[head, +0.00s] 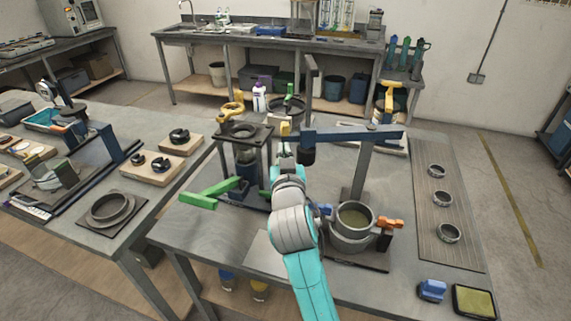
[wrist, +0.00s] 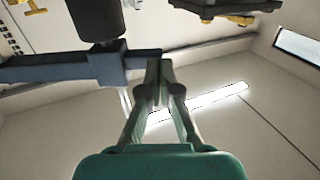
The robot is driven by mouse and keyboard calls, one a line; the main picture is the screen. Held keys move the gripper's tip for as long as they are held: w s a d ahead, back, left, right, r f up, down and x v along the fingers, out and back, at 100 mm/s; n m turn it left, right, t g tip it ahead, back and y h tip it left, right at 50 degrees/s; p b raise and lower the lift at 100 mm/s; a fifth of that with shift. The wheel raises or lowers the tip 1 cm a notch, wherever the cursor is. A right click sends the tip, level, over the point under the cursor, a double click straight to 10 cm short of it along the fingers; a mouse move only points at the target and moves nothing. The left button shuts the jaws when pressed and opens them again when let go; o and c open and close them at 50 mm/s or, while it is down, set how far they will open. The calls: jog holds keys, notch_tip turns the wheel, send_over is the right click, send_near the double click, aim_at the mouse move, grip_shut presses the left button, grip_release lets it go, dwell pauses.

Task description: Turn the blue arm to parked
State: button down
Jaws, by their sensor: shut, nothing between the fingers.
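The blue arm (head: 350,132) is a long flat bar lying level on top of a grey post (head: 358,172). Its left end carries a dark cylinder (head: 307,153). My gripper (head: 284,130) is just left of that end, pointing up, with its fingers together and nothing between them. In the wrist view the blue arm (wrist: 50,68) comes in from the left, with the dark cylinder (wrist: 96,20) on it. Its end overlaps the tips of my gripper (wrist: 159,66); I cannot tell if they touch. No parked mark is readable.
A green lever (head: 210,192) sticks out left of my gripper. A grey pot (head: 351,238) with an orange handle (head: 390,223) stands right of my arm. A dark stand (head: 243,133) is close on the left. A board with several rings (head: 437,205) lies at the right.

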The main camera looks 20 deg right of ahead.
jog(key=shift+x, duration=0.8)
jog(key=w+m+h, duration=0.1)
jog(key=w, duration=0.2)
jog(key=w+d+m+g+h, duration=0.1)
jog(key=w+h, duration=0.1)
jog(key=w, duration=0.1)
jog(key=w+d+m+h, duration=0.1)
jog(key=w, duration=0.2)
jog(key=shift+d+r+g+h, duration=0.1)
jog(key=shift+d+g+h, duration=0.2)
jog(key=shift+g, duration=0.1)
jog(key=shift+s, duration=0.15)
